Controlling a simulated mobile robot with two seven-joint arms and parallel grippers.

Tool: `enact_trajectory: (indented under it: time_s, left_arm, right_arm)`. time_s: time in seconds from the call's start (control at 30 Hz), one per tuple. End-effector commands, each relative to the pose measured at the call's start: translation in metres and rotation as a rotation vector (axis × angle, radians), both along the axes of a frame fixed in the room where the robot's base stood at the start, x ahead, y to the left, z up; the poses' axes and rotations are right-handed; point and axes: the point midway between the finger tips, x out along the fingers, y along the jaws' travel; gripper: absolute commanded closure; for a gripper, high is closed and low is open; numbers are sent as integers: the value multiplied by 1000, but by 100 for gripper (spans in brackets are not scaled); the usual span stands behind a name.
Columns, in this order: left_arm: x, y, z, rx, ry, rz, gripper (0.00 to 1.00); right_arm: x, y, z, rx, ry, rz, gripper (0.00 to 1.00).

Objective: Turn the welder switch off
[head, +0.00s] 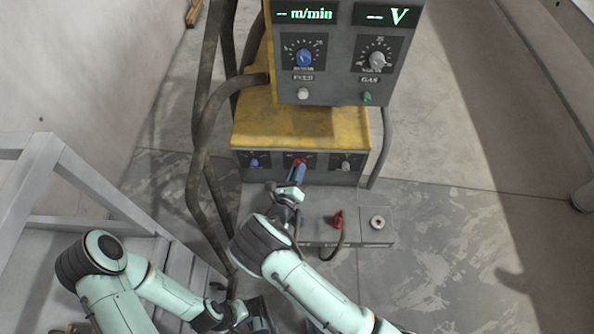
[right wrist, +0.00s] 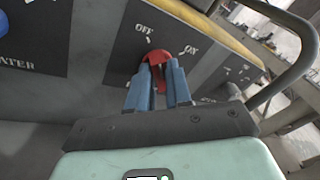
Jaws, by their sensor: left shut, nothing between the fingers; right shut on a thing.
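The welder (head: 300,125) is a yellow and grey cabinet with a row of knobs on its lower front panel. The red welder switch (head: 300,161) is the middle one; in the right wrist view the red switch (right wrist: 156,58) sits below the printed OFF, with ON to its upper right. My right gripper (head: 299,170) is shut on the switch, its blue fingers (right wrist: 157,80) on either side of the red grip. The fingers hide part of the switch, so its exact angle is unclear. My left gripper (head: 262,318) is shut and empty, low in the head view.
A grey control box (head: 335,50) with dashes on both displays stands above the welder. Thick hoses (head: 207,130) hang at its left. A lower ledge with a red connector (head: 338,220) lies beneath.

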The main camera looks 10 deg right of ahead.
Motion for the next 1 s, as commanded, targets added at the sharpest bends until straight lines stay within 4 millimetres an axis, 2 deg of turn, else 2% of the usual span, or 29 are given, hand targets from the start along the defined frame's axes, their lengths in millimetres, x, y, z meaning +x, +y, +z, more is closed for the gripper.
enact_trajectory:
  time_s: [0.3, 0.77, 0.8, 0.87, 1.0]
  left_arm:
    - [0, 0, -1, -1, -1, 0, 100]
    - [0, 0, -1, 1, -2, 1, 100]
    - [0, 0, -1, 1, -2, 1, 100]
    - [0, 0, -1, 0, -1, 0, 100]
    - [0, 0, -1, 0, -1, 0, 100]
  right_arm:
    - [-1, 1, -2, -92, 30, 1, 100]
    - [-1, 1, -2, -105, 33, 1, 100]
    - [-1, 0, -2, -105, 33, 1, 78]
    - [-1, 0, -2, -105, 33, 1, 58]
    - [0, 0, -2, -104, 32, 0, 56]
